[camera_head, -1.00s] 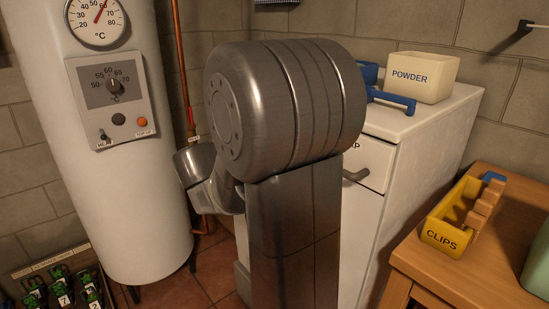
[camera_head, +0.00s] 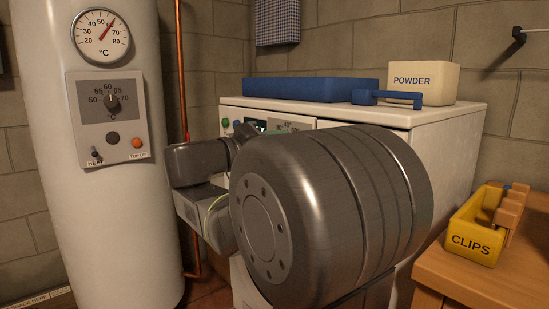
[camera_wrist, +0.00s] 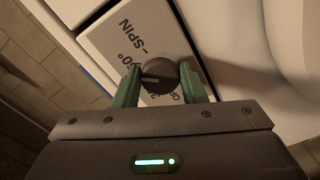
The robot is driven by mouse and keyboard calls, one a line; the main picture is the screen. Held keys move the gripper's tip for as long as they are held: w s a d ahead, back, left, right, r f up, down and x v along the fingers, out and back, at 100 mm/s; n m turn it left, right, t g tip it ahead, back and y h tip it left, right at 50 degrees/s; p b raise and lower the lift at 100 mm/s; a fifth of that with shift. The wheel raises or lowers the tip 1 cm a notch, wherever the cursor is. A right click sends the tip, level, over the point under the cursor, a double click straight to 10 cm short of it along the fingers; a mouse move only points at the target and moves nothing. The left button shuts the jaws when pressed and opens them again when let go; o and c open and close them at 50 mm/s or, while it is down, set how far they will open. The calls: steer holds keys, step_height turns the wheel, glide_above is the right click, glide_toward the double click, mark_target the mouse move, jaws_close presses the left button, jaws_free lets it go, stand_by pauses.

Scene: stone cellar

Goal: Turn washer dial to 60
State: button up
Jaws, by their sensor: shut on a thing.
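The washer (camera_head: 462,150) is a white machine in the middle of the head view, with a dial panel at its front upper edge. In the wrist view its dark round dial (camera_wrist: 162,78) sits on a white label panel (camera_wrist: 120,40) with "SPIN" and degree marks, seen turned over. The dial's light pointer line points left in that view. My gripper (camera_wrist: 160,88) has its green fingers on both sides of the dial, shut on it. In the head view my arm hides the dial and fingertips. The fingers and dial cover some of the markings.
A blue tray (camera_head: 300,88), a blue scoop (camera_head: 400,98) and a POWDER box (camera_head: 425,82) stand on the washer. A white boiler (camera_head: 60,180) with its own dial (camera_head: 110,101) stands left, beside a copper pipe (camera_head: 180,80). A yellow CLIPS box (camera_head: 472,243) is on the wooden table (camera_head: 500,285).

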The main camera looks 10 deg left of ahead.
steer(key=shift+f+m, duration=0.1)
steer(key=shift+m, duration=0.2)
steer(key=o, duration=1)
steer(key=shift+s+a, duration=0.1)
steer(key=p+v, duration=0.2)
steer(key=v, duration=1.1)
steer(key=shift+s+a+p, duration=0.2)
steer(key=shift+s+p, duration=0.05)
steer(key=shift+p, duration=0.1)
steer(key=b+x, duration=0.3)
steer(key=x, duration=1.1)
steer(key=shift+s, duration=0.1)
